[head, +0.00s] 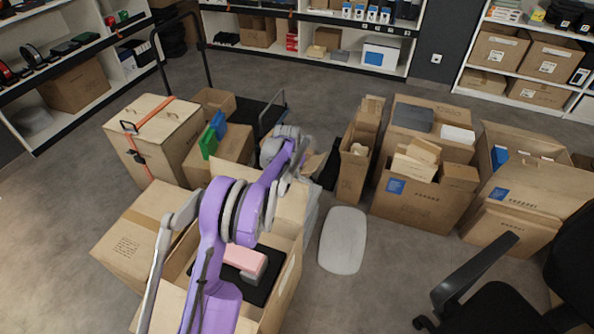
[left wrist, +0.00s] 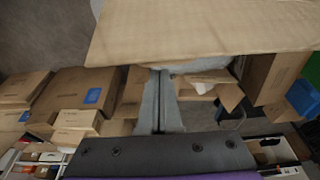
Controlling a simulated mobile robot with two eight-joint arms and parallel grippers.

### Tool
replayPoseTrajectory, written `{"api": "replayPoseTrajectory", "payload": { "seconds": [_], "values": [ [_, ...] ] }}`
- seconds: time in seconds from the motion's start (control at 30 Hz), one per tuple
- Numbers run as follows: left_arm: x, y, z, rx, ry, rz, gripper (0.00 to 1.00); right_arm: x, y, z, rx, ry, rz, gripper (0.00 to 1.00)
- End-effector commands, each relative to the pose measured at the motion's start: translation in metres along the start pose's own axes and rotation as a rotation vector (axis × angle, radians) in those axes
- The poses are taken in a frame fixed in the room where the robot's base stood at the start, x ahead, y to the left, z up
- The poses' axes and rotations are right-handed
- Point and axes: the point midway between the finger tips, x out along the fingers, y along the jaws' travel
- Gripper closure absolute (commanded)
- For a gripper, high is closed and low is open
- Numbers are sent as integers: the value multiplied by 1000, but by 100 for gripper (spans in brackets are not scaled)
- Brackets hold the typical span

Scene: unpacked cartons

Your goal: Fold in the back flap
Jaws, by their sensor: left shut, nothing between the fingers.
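The open carton (head: 289,287) stands at the bottom centre of the head view, with a pink and grey item (head: 246,262) on a black item inside. Its back flap (head: 278,203) stands raised on the far side, partly covered by my purple left arm. My left gripper (head: 290,176) is at the flap's far edge, pointing down. In the left wrist view the gripper (left wrist: 160,78) is shut and empty, and a broad cardboard panel (left wrist: 205,30), likely this flap, lies just beyond the fingertips. I cannot tell whether they touch. My right gripper is out of view.
A closed carton (head: 138,235) stands left of the open one. A tall box with an orange strap (head: 160,140) and a carton with green and blue items (head: 228,150) stand behind. Filled cartons (head: 418,205), a grey stool top (head: 343,240) and a black chair (head: 500,300) are right.

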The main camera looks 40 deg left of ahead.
Motion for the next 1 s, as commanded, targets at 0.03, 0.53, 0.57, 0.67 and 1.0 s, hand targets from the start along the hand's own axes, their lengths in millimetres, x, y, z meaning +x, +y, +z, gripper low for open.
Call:
{"api": "replayPoseTrajectory", "payload": {
  "seconds": [0.03,0.53,0.57,0.67,1.0],
  "values": [
    [0,0,1,0,0,0,100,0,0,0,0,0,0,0],
    [-6,0,6,-1,35,0,100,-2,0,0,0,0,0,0],
    [-7,0,7,-1,43,0,100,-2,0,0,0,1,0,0],
    [-8,0,9,-1,57,1,100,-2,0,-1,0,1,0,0],
    [-16,0,20,-1,123,0,100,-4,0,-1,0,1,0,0]
  ]
}}
